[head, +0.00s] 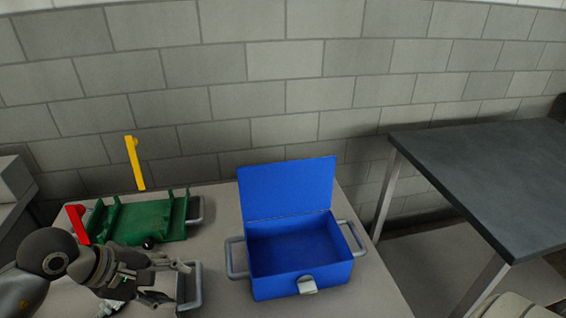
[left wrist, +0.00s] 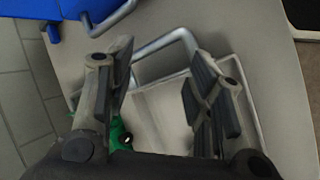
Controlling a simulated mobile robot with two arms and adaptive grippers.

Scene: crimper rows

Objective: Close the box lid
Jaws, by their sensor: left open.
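A blue box (head: 300,272) stands on the table with its blue lid (head: 287,187) raised, upright and leaning slightly back toward the wall. The box looks empty inside. It has a grey metal handle on each side and a light latch (head: 307,285) on its front. My left gripper (head: 180,280) is open and empty, to the left of the box and apart from it. In the left wrist view, the two fingers (left wrist: 160,95) are spread above a metal-handled tray, and a corner of the blue box (left wrist: 85,8) shows at the top left. My right gripper is not in view.
A green tray (head: 152,216) with a yellow lever (head: 135,163) and a red lever (head: 77,222) sits at the left. A handled tray (head: 190,287) lies under my left gripper. A dark-topped table (head: 480,170) stands at the right. Bare tabletop (head: 370,290) lies right of the box.

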